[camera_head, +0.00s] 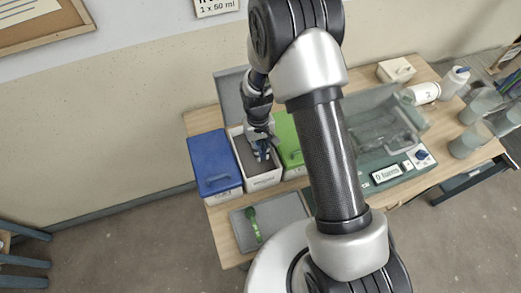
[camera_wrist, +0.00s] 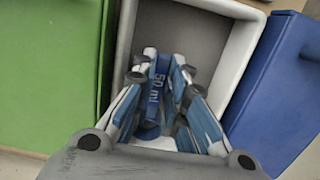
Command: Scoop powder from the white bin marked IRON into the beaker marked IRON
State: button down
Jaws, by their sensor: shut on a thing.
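The white bin (camera_head: 264,183) stands open on the wooden table, with grey powder (camera_head: 244,152) inside. Its front label is too small to read. My gripper (camera_head: 262,153) reaches down into this bin. In the wrist view my gripper (camera_wrist: 164,70) is shut on a blue scoop (camera_wrist: 153,92) marked "50 ml". The scoop is over or in the grey powder (camera_wrist: 190,32); whether its bowl holds powder is hidden. Several clear beakers (camera_head: 466,146) stand at the right of the table; I cannot read a mark on any.
A lidded blue bin (camera_head: 214,163) and a lidded green bin (camera_head: 287,139) flank the white bin closely. A green scoop (camera_head: 253,223) lies on a grey tray (camera_head: 288,208) in front. A scale with a display (camera_head: 388,173) and a clear tub (camera_head: 383,127) stand right of my arm.

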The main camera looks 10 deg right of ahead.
jog(key=shift+g, duration=0.4)
jog(key=shift+s+d+r+p, duration=0.1)
jog(key=shift+s+r+p, duration=0.1)
jog(key=shift+r+p, duration=0.85)
jog(key=shift+s+r+p, duration=0.25)
jog(key=shift+r+p, duration=0.45)
jog(key=shift+r, duration=0.7)
jog(key=shift+s+d+r+p, duration=0.1)
jog(key=shift+s+r+p, duration=0.1)
jog(key=shift+r+p, duration=0.85)
jog(key=s+d+r+t, duration=0.1)
jog(key=s+r+t, duration=0.1)
jog(key=s, duration=0.3)
jog(key=shift+r, duration=0.9)
